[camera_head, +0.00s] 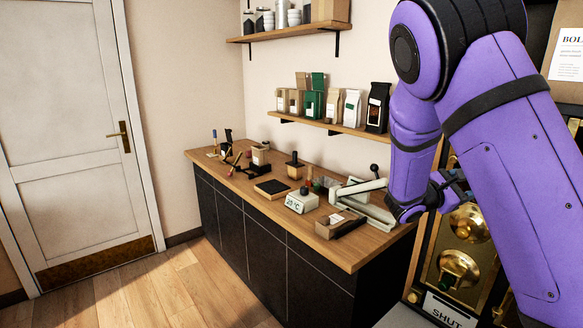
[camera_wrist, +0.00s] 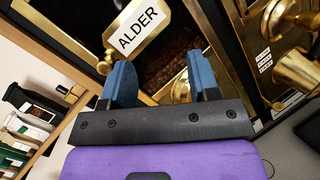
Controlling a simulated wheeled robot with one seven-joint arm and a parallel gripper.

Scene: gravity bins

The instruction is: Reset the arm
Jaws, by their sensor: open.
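My gripper (camera_wrist: 162,76) shows in the wrist view with its two blue fingers apart and nothing held between them. Beyond the fingers is a dark gravity bin front with a brass-framed label reading ALDER (camera_wrist: 138,36). A small brass piece shows between the fingers, further back; whether it is touched I cannot tell. In the head view my purple arm crosses the right side, bent down in front of the brass-fitted bins (camera_head: 466,224), and hides much of them. The gripper's fingers are not clear in that view.
A SHUT sign (camera_head: 448,310) stands low at the bins. Left of my arm, a wooden counter (camera_head: 350,252) carries a scale (camera_head: 302,200) and several small tools. Shelves with bags (camera_head: 352,108) hang above it. The floor (camera_head: 190,290) before the door (camera_head: 75,130) is clear.

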